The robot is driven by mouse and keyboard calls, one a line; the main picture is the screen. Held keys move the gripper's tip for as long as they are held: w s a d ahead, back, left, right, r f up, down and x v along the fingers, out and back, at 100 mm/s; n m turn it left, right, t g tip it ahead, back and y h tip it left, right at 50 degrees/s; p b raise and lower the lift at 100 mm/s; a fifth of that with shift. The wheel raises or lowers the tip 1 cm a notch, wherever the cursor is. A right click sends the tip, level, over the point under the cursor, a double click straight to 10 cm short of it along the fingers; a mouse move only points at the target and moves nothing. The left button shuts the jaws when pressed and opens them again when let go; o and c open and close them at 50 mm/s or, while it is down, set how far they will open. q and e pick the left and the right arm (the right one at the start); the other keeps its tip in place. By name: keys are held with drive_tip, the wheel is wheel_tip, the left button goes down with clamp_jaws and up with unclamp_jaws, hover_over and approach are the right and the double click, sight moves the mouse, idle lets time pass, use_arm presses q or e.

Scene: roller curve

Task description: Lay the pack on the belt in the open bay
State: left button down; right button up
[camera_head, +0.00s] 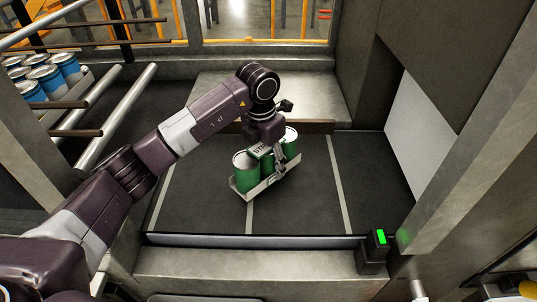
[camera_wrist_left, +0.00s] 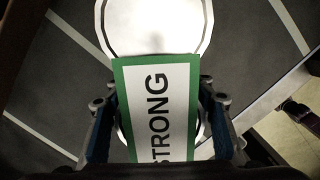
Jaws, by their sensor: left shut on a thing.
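The pack is a shallow pale tray (camera_head: 264,187) holding green cans (camera_head: 245,175) with white tops, and a green-edged card with "STRONG" on it runs over the top. The card (camera_wrist_left: 158,95) fills the middle of the left wrist view, with a white can top behind it. My left gripper (camera_head: 277,152) is shut on the card from above, one finger on each side. The pack is over the dark belt (camera_head: 195,200), slightly tilted in the picture, across the middle pale stripe. I cannot tell whether its underside touches the belt. My right gripper is out of view.
Pale stripes divide the belt. Its right part (camera_head: 365,175) is bare. A front rail (camera_head: 250,241) and a post with a green light (camera_head: 380,237) edge it. Blue cans (camera_head: 45,75) stand at the far left behind metal rails (camera_head: 118,115). A grey wall stands at right.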

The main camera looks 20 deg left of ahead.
use_arm(q)
wheel_tip(320, 180, down, 3)
drive_tip(key=shift+f+p, duration=0.1)
drive_tip(key=shift+p, duration=0.3)
drive_tip(key=shift+f, duration=0.15)
drive_tip(key=c, duration=1.4)
unclamp_jaws()
drive_tip(key=shift+f, duration=0.2)
drive_tip(key=o, duration=0.5)
drive_tip(key=shift+s+r, duration=0.1)
